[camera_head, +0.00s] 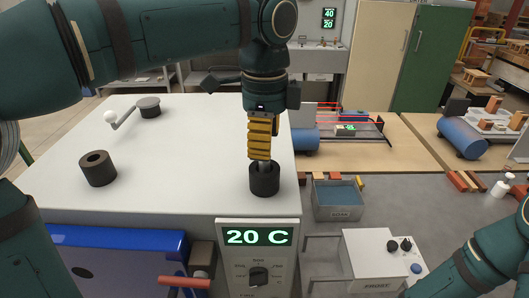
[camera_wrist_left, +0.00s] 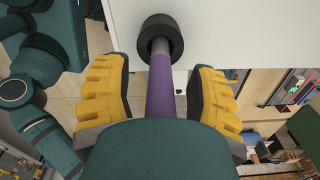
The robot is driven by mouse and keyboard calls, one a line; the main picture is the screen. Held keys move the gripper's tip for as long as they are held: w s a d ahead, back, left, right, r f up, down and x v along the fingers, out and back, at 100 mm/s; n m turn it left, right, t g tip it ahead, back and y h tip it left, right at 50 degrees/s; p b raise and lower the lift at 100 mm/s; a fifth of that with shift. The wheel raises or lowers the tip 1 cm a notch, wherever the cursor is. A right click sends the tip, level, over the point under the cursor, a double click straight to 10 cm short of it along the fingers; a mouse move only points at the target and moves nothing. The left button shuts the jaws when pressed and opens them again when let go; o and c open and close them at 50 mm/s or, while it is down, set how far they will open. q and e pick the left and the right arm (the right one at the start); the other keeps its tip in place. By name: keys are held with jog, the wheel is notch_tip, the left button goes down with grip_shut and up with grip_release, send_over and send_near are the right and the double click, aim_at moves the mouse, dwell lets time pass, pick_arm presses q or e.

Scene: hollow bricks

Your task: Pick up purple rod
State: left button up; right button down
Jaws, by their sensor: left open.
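The purple rod (camera_wrist_left: 164,85) stands in a black hollow cylinder (camera_wrist_left: 160,36) in the left wrist view. Its end at the cylinder looks grey. In the head view the black cylinder (camera_head: 264,182) stands near the front right corner of the white table, and a short grey piece of the rod (camera_head: 264,165) shows above it. My left gripper (camera_head: 262,152) points down over the cylinder. In the left wrist view its yellow fingers (camera_wrist_left: 163,78) are open on either side of the rod, with a gap on both sides. My right gripper is out of view.
The white table (camera_head: 190,140) also carries another black hollow cylinder (camera_head: 98,168) at the left and a crank handle (camera_head: 122,117) at the back. A control panel reading 20 C (camera_head: 258,255) is on the front. A grey bin (camera_head: 338,200) stands to the right, below the table top.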

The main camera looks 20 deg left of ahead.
pick_arm(q)
grip_shut()
jog(key=shift+r, duration=0.1)
